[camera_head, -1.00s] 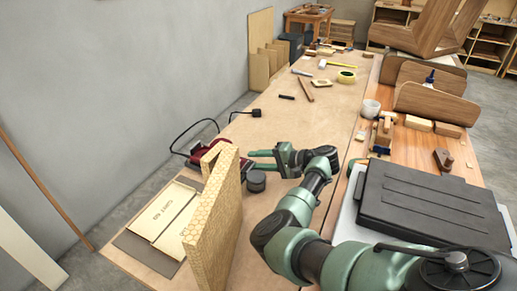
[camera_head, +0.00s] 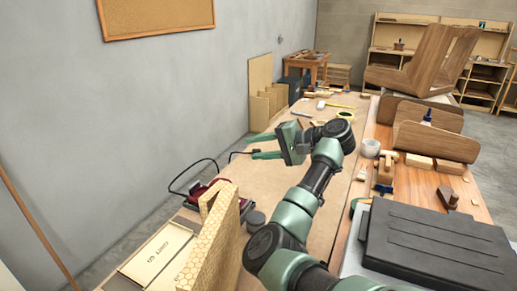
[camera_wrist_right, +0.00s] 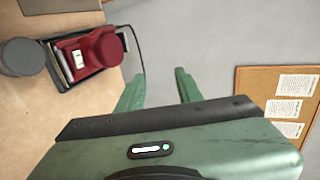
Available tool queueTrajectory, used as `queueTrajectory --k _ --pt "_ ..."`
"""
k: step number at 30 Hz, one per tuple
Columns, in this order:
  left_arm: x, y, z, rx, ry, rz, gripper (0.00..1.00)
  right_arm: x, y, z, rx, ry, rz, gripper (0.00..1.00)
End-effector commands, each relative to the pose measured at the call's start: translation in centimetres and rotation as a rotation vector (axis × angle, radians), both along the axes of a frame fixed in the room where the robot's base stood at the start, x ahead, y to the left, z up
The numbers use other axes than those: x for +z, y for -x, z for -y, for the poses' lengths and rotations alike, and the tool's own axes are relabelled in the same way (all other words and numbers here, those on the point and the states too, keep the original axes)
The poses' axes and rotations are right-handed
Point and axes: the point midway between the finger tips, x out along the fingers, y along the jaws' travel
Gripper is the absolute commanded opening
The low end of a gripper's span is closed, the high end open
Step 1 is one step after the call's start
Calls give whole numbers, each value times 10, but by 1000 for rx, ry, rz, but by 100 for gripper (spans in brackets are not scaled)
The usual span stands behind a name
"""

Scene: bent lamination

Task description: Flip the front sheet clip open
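The red sander (camera_head: 203,190) lies on the workbench at the left, partly hidden behind the upright honeycomb-patterned board. In the right wrist view the sander (camera_wrist_right: 92,52) is at the upper left, with a dark base and a pale metal part on its near end. I cannot make out whether its front sheet clip is open or shut. My right gripper (camera_head: 258,145) is above the bench, up and right of the sander in the head view, with its fingers apart and nothing between them. The fingers also show in the wrist view (camera_wrist_right: 158,82). My left gripper is not in view.
A dark round puck (camera_head: 255,219) stands near the sander. The honeycomb-patterned board (camera_head: 212,250) and a sandpaper packet (camera_head: 158,254) are in front. The sander's black cord loops by the wall. A black case (camera_head: 435,240) lies at the right.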

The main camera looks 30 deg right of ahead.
Motion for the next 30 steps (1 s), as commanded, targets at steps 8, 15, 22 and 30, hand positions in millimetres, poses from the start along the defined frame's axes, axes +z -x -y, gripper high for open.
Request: queueTrajectory --k 8,15,22,30 --pt "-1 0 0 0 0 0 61 6 0 0 0 1 -1 36" --pt "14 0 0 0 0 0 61 12 -6 -3 10 23 -45 17" --pt "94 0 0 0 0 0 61 -11 -29 -25 45 212 -416 17" --pt "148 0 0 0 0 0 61 -88 -4 -18 12 453 -794 17"
